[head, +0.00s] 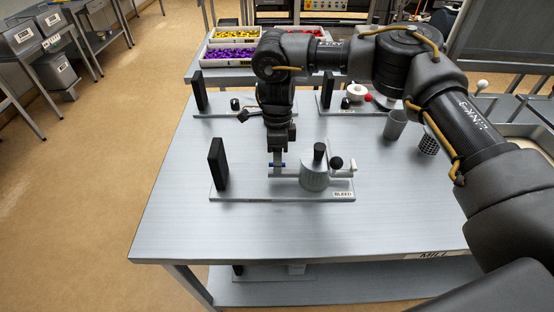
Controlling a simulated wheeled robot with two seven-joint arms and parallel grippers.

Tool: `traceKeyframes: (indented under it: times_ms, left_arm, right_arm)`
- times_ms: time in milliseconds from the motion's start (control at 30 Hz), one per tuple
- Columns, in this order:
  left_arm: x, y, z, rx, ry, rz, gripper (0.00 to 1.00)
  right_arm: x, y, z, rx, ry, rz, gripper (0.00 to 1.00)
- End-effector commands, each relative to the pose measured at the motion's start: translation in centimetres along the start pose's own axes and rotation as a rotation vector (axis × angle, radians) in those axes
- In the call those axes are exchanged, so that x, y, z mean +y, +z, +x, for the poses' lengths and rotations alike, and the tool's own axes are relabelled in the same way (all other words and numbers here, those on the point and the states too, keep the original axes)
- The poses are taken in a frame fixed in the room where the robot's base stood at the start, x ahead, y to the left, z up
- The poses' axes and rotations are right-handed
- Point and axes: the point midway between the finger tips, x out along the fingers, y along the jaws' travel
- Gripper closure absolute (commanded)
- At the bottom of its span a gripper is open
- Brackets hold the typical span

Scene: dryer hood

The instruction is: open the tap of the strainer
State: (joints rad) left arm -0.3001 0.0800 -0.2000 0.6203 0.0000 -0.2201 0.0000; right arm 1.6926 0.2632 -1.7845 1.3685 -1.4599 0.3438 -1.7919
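A grey unit with a round ribbed body (315,177), a black cap and a black ball knob stands on a base plate (240,193) labelled BLEED; it seems to be the strainer. My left gripper is out of view.
A black upright plate (217,164) stands on the base's left end. Two similar units stand behind, one at left (235,104) and one at right (357,95). A grey cup (395,124) and a perforated cup (428,143) stand at right. The table's front and left are clear.

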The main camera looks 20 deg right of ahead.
Motion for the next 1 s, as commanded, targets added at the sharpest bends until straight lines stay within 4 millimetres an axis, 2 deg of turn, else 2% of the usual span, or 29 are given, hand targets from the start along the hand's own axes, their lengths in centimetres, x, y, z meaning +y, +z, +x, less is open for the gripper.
traceKeyframes:
  times_ms: [300, 500, 700, 1000]
  left_arm:
    - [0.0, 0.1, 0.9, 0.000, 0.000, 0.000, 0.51]
    - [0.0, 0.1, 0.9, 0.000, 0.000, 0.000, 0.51]
    - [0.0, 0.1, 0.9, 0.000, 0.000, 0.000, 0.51]
    - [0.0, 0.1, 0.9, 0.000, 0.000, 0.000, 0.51]
  right_arm:
    - [-0.1, 0.1, -6.0, 0.000, -0.006, 0.000, 0.65]
    - [0.0, 0.1, -9.1, 0.000, -0.003, 0.000, 0.65]
    - [0.0, 0.1, -10.2, -0.001, -0.001, 0.000, 0.65]
    - [0.0, 0.1, -10.3, -0.001, 0.000, -0.001, 0.65]
